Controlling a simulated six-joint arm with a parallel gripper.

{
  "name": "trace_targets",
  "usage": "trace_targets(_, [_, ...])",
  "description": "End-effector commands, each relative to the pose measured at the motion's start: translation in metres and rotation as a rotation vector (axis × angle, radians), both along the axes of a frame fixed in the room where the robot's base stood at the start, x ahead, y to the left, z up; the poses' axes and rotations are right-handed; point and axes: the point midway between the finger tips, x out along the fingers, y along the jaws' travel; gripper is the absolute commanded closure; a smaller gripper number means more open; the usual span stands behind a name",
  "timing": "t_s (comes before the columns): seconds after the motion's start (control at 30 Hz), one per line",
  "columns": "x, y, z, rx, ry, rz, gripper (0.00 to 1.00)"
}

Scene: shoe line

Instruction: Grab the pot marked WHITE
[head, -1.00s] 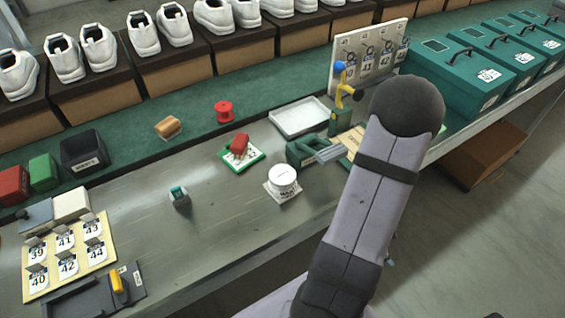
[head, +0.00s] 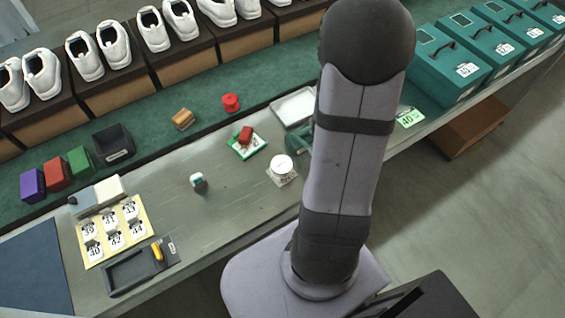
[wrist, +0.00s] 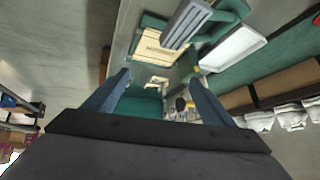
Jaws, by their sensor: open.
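A round white pot (head: 281,163) stands upright on a small printed card (head: 286,180) on the grey bench in the head view, just left of my arm. The lettering is too small to read for certain now. My gripper (wrist: 157,88) shows in the wrist view with its two blue-grey fingers spread apart and nothing between them. In the head view my gripper is hidden behind my arm. The white pot does not show in the wrist view, so the gripper is apart from it.
A white tray (head: 291,106) and teal boxes (head: 447,62) are farther back. Bare bench lies left of the pot.

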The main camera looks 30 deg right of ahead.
Motion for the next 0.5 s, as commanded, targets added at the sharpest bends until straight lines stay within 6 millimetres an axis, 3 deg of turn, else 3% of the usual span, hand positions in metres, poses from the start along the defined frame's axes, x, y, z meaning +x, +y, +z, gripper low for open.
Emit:
trace_targets(0.03, [0.014,0.019,0.016,0.027,0.006,0.071,0.23])
trace_targets(0.23, [0.044,0.094,0.045,0.140,0.075,0.338,0.23])
trace_targets(0.5, [0.042,0.190,0.089,0.248,0.230,0.685,0.23])
